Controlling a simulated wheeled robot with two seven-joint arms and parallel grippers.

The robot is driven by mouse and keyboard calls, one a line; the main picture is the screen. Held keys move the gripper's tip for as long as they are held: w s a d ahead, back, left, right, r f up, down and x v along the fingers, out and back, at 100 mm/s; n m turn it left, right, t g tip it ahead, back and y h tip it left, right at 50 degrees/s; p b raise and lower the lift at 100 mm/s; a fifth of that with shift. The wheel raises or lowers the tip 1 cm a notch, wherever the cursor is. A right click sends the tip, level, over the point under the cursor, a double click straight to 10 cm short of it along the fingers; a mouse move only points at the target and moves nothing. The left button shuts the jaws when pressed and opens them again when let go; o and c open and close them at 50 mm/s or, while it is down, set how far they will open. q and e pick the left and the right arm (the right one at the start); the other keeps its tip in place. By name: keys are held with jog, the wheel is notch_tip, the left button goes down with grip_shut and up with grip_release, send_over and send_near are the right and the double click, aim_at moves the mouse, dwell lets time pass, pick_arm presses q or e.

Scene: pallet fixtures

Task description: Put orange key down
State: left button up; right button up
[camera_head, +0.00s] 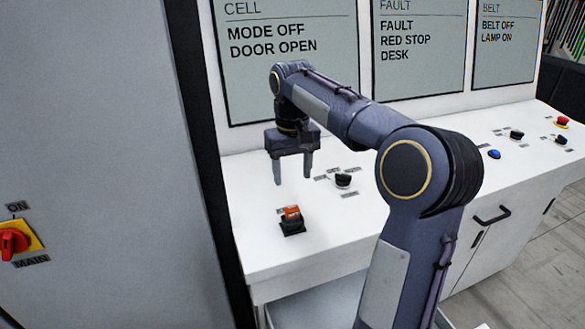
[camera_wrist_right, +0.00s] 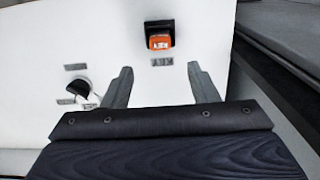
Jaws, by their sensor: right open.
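The orange key (camera_head: 291,213) sits in a small black holder (camera_head: 292,228) on the white desk, left of the middle in the head view. My right gripper (camera_head: 293,180) is open and empty above the desk, behind and apart from the key. Its two fingers also show in the right wrist view (camera_wrist_right: 162,82), with the key beyond the tips. My left gripper is not in view.
A black selector knob (camera_head: 343,180) stands right of the gripper. A blue button (camera_head: 494,154), more black knobs (camera_head: 517,135) and a red stop button (camera_head: 562,121) are farther right. A grey cabinet (camera_head: 110,120) with a red main switch (camera_head: 14,242) stands left. Screens stand behind the desk.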

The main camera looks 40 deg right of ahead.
jog(key=s+a+f+t+y, duration=0.1)
jog(key=s+a+f+t, duration=0.1)
jog(key=s+a, duration=0.3)
jog(key=s+a+f+n+t+y, duration=0.1)
jog(key=s+a+f, duration=0.3)
jog(key=s, duration=0.5)
jog(key=s+a+f+n+t+y, duration=0.1)
jog(key=s+a+f+t, duration=0.1)
jog(key=s+a, duration=0.5)
jog(key=shift+s+a+f+t+y, duration=0.3)
jog(key=shift+s+a+f+y, duration=0.1)
jog(key=shift+a+f, duration=0.4)
jog(key=shift+d, duration=0.1)
